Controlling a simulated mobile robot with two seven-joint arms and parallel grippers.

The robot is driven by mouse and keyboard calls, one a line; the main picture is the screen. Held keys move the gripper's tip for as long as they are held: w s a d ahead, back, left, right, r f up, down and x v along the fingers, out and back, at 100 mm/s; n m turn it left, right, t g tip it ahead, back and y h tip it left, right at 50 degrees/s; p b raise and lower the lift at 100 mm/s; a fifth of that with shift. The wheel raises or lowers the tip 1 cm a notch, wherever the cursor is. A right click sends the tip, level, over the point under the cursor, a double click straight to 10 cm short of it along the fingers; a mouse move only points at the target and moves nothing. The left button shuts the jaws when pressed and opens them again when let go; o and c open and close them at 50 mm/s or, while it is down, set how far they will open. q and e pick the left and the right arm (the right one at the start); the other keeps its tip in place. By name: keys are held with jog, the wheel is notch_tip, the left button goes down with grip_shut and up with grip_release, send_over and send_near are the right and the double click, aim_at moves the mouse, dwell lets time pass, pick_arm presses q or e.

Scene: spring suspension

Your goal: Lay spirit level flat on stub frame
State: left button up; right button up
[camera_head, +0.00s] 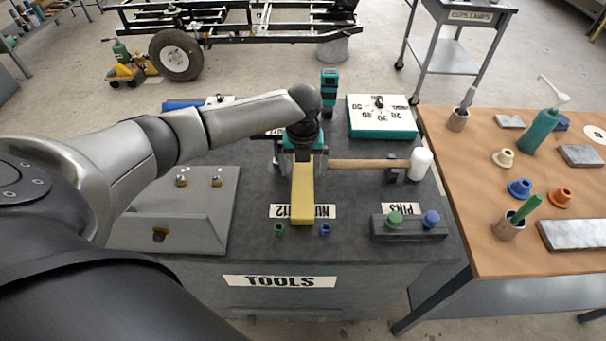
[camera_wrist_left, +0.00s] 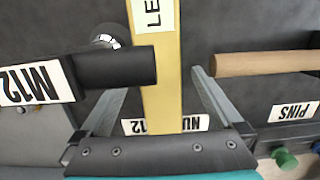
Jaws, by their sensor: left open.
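The yellow spirit level (camera_head: 303,195) lies on the dark tool table, its long side pointing toward me. In the left wrist view, the level (camera_wrist_left: 166,95) runs between the fingers and bears a white label. My left gripper (camera_head: 303,158) is over the level's far part. In the left wrist view, my gripper (camera_wrist_left: 158,82) is open, one finger on each side of the level; contact is not visible. A black vehicle frame (camera_head: 255,35), apparently the stub frame, stands beyond the table. My right gripper is out of view.
A mallet (camera_head: 365,164) lies close right of the level, and a black cylinder (camera_wrist_left: 118,68) reaches it from the left. A pin block (camera_head: 409,227), teal box (camera_head: 382,130) and grey plate (camera_head: 180,215) share the table. A wooden bench (camera_head: 470,230) adjoins at right.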

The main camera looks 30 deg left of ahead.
pick_arm(q)
jog(key=shift+c, duration=0.2)
grip_shut()
dwell(0.6)
